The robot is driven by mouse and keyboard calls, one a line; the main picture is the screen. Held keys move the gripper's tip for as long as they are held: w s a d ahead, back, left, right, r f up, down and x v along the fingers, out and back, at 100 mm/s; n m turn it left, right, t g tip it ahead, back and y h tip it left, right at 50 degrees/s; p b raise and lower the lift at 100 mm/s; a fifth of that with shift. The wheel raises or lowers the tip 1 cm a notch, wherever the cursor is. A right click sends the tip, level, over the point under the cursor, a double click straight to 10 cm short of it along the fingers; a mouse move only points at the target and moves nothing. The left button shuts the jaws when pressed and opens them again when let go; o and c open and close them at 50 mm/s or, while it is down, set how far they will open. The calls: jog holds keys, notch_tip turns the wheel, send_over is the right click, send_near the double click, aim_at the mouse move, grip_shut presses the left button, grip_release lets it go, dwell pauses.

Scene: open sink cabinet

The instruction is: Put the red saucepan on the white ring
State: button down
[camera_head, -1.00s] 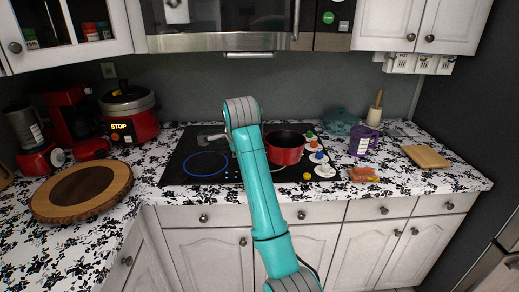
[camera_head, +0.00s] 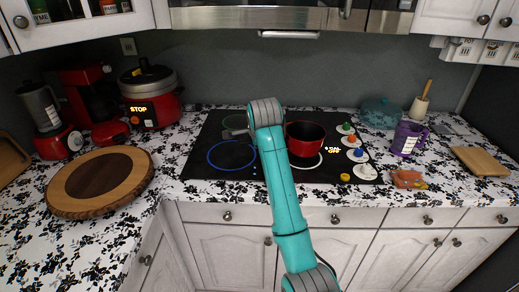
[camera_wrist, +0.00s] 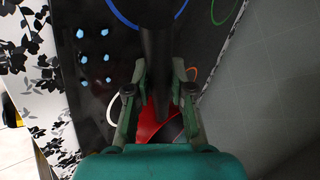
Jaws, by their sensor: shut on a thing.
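The red saucepan (camera_head: 304,141) is over the right part of the black cooktop in the head view. A front arc of the white ring (camera_head: 308,164) shows just below it; the rest is hidden. I cannot tell whether the pan touches the cooktop. In the wrist view, my gripper (camera_wrist: 157,88) is shut on the pan's dark handle (camera_wrist: 157,45). The red pan body (camera_wrist: 152,122) shows beyond the fingers, partly hidden, with a piece of the white ring (camera_wrist: 111,110) to its left. In the head view, my arm hides most of the gripper.
The cooktop (camera_head: 205,172) also bears a blue ring (camera_head: 232,168) and a green ring. Knobs (camera_head: 354,141) line its right side. A purple mug (camera_head: 407,138), teal pot (camera_head: 380,112) and cutting board (camera_head: 479,161) stand right. A round wooden board (camera_head: 62,190) lies left.

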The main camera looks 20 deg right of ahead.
jog(key=shift+f, duration=1.8)
jog(key=c, duration=1)
grip_release()
jog(key=shift+f, duration=0.1)
jog(key=v, duration=1.2)
